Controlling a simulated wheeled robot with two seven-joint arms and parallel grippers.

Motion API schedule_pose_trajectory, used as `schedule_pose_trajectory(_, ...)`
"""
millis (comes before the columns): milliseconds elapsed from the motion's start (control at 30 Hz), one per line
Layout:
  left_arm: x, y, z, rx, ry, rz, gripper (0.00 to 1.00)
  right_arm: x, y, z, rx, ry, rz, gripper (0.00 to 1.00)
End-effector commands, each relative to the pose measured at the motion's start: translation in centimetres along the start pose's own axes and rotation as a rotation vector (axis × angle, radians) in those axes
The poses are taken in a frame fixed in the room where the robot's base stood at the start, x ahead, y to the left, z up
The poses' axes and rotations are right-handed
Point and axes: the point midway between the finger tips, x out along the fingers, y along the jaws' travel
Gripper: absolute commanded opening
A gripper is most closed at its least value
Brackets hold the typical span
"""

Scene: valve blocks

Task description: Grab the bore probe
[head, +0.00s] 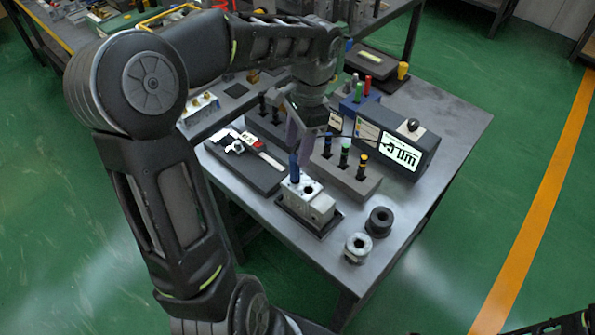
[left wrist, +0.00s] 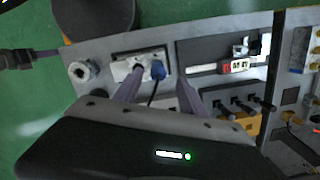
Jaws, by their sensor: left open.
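The bore probe, taken to be the blue-handled piece (head: 294,167), stands upright in the top of a pale metal valve block (head: 318,205). What seems to be my right gripper (left wrist: 45,54) shows at the left edge.
A gauge box with a display (head: 402,152) stands right of the probe. A grey rack (head: 348,184) holds several plugs close by. A black tray (head: 228,165) lies left. A dark ring (head: 380,221) and a pale ring (head: 357,247) sit near the front edge.

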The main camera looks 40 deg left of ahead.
Motion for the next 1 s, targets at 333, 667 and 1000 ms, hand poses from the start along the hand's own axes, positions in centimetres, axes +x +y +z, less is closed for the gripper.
schedule_pose_trajectory(333, 2.3, 0.1, 0.1, -0.001, -0.002, 0.002, 0.49, -0.3, -0.1, 0.0, 0.001, 0.0, 0.001, 0.36)
schedule_pose_trajectory(667, 2.7, 0.1, 0.0, 0.0, 0.0, 0.0, 0.49, -0.3, -0.1, 0.0, 0.001, 0.0, 0.001, 0.36)
schedule_pose_trajectory(1000, 6.5, 0.5, 0.4, 0.001, -0.003, 0.004, 0.49, -1.3, -0.4, 0.2, 0.003, -0.004, 0.005, 0.36)
